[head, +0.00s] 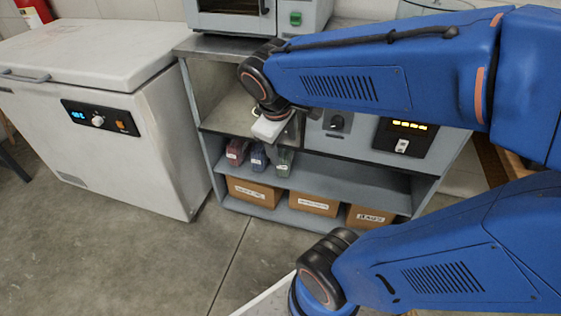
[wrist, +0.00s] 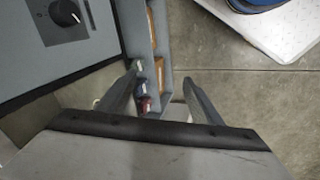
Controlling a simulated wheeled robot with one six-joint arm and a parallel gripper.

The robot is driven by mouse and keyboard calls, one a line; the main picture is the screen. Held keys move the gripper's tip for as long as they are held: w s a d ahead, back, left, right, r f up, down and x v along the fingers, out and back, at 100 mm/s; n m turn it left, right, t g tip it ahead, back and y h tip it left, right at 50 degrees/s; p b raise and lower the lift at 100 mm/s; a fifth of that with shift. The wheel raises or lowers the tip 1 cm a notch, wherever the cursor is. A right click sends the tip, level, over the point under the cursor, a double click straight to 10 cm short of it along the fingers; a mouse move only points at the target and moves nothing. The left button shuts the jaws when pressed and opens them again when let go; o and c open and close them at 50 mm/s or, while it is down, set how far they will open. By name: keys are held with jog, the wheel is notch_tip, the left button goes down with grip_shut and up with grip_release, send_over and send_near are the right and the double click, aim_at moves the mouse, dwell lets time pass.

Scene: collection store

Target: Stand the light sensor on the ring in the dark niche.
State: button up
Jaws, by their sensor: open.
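My gripper shows in the wrist view (wrist: 161,78) with its two fingers spread apart and nothing clearly held between them. In the head view its pale body is in front of the open upper-left compartment (head: 226,116) of the grey cabinet, which looks like the niche. I cannot make out the ring; the gripper hides part of the compartment.
A panel with a dark knob (head: 337,123) adjoins the compartment. Red, blue and green items (head: 258,158) stand on the shelf below, above cardboard boxes (head: 254,191). A white chest freezer (head: 150,130) stands left. The floor (head: 130,255) in front is clear.

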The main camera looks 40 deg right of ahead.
jog(key=s+a+r+m+t+y, duration=0.1)
jog(key=s+a+m+t+y, duration=0.1)
jog(key=s+a+m+y, duration=0.1)
jog(key=shift+s+a+m, duration=0.7)
jog(key=shift+s+a, duration=0.4)
jog(key=shift+s, duration=0.4)
jog(key=shift+r, duration=0.1)
